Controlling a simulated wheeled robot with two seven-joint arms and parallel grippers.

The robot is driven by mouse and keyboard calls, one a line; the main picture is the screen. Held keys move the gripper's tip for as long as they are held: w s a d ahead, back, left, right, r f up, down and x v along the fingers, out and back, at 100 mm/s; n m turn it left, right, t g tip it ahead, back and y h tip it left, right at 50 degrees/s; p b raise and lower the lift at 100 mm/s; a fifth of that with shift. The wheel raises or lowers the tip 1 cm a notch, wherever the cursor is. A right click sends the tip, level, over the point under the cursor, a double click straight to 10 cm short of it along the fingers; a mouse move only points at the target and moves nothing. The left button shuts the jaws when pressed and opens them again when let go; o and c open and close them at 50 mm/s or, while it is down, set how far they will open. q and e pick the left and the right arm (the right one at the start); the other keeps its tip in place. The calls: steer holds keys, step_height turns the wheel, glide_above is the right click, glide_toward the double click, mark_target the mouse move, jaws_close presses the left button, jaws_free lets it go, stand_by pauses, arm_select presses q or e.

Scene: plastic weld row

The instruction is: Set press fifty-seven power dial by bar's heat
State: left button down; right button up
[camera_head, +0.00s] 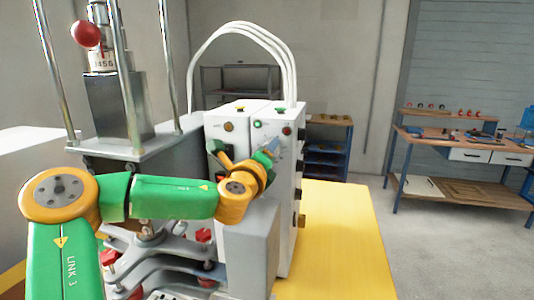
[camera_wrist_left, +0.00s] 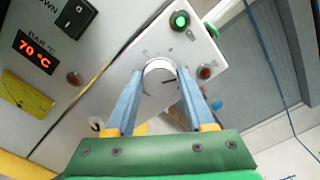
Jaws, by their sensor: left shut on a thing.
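The power dial (camera_wrist_left: 158,84) is a pale round knob with a dark pointer mark, on the white control box (camera_head: 240,120). My left gripper (camera_head: 269,150) is shut on the dial, with one blue-grey finger on each side of it. In the left wrist view the bar's heat display (camera_wrist_left: 34,50) reads 70 °C in red digits, under the label BAR °C. The scale around the dial is too small to read. In the head view my left gripper and wrist hide the dial. My right gripper is not in view.
A black rocker switch (camera_wrist_left: 75,18) and a yellow meter (camera_wrist_left: 25,92) sit at the left. A yellow surface (camera_head: 335,235) lies right of the box.

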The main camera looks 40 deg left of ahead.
arm_select(q)
steer(key=shift+f, duration=0.2)
stand_by(0.4)
steer(key=shift+c, duration=1.4)
jaws_free()
steer(key=shift+r, duration=0.1)
steer(key=b+v, duration=0.2)
steer(key=v, duration=0.5)
steer(key=shift+r, duration=0.1)
